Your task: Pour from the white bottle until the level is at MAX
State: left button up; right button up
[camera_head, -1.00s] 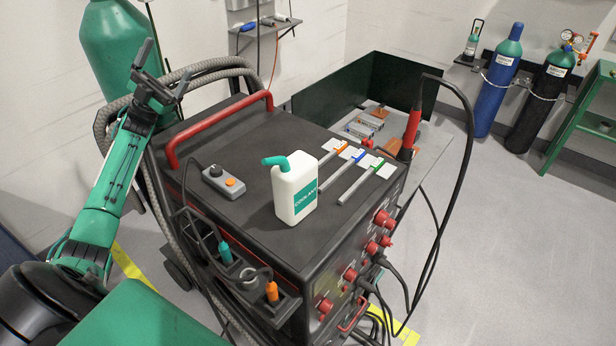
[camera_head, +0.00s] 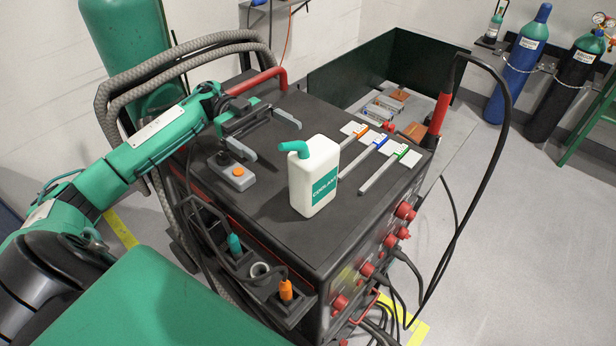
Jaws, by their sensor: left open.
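The white bottle (camera_head: 314,177) with a teal spout and a teal COOLANT label stands upright on top of the dark machine cart (camera_head: 262,228). Its spout points left. My left gripper (camera_head: 277,138) is open and empty above the cart top. Its two fingers point right, toward the bottle, and lie behind and left of it, apart from it. No level window or MAX mark can be made out. My right gripper is not in view.
A grey control box (camera_head: 231,172) with an orange button sits left of the bottle. Several electrodes with white tags (camera_head: 377,166) lie right of it. A red handle (camera_head: 256,81) runs along the cart's back-left edge. A black cable (camera_head: 505,150) arches at the right.

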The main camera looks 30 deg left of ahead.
pick_arm(q)
jog(key=p, duration=0.2)
send_near(322, 170)
jog(key=d, duration=0.3)
jog(key=shift+s+d+f, duration=0.2)
jog(key=shift+s+d, duration=0.1)
jog(key=shift+d, duration=0.3)
jog(key=shift+s+d+p, duration=0.15)
jog(key=shift+d+p, duration=0.05)
jog(key=shift+p, duration=0.2)
jog(key=d+p, duration=0.1)
jog(key=d, duration=0.1)
jog(key=s+d+p, duration=0.1)
jog(key=d, duration=0.1)
jog(key=shift+s+p, duration=0.1)
jog(key=shift+p, duration=0.2)
jog(key=shift+d+f, duration=0.1)
jog(key=shift+d, duration=0.2)
jog(key=shift+w, duration=0.2)
jog(key=c, duration=1.4)
jog(key=shift+a+r, duration=0.15)
jog(key=shift+r, duration=0.1)
jog(key=shift+c, duration=0.4)
